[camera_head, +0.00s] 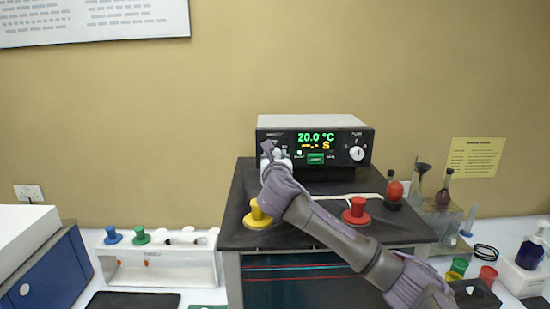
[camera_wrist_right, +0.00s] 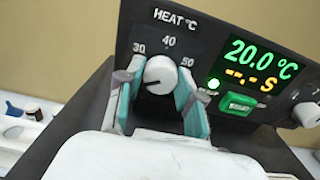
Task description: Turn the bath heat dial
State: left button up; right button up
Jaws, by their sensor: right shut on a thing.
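The bath's control box (camera_head: 346,135) stands at the back of the dark bath top and its display reads 20.0 °C. The heat dial (camera_wrist_right: 159,72) is a white knob with a dark pointer line, under the label HEAT °C with marks 30, 40 and 50. The pointer looks turned toward the lower left. My right gripper (camera_wrist_right: 158,90) has a teal-padded finger on each side of the knob and is shut on it. In the head view my right gripper (camera_head: 275,158) covers the dial. My left gripper is not in view.
A yellow stopper (camera_head: 257,215) and a red stopper (camera_head: 356,211) sit on the bath top (camera_head: 235,232), close to my right arm. A green button (camera_wrist_right: 238,104) is right of the dial. A white rack (camera_head: 160,265) stands left; flasks (camera_head: 443,192) stand right.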

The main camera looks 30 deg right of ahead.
jog(key=shift+m, duration=0.3)
jog(key=m, duration=0.4)
jog(key=shift+m, duration=0.3)
jog(key=m+b, duration=0.2)
jog(key=m, duration=0.4)
jog(key=shift+m, duration=0.4)
jog(key=o, duration=1.2)
jog(key=shift+c, duration=0.2)
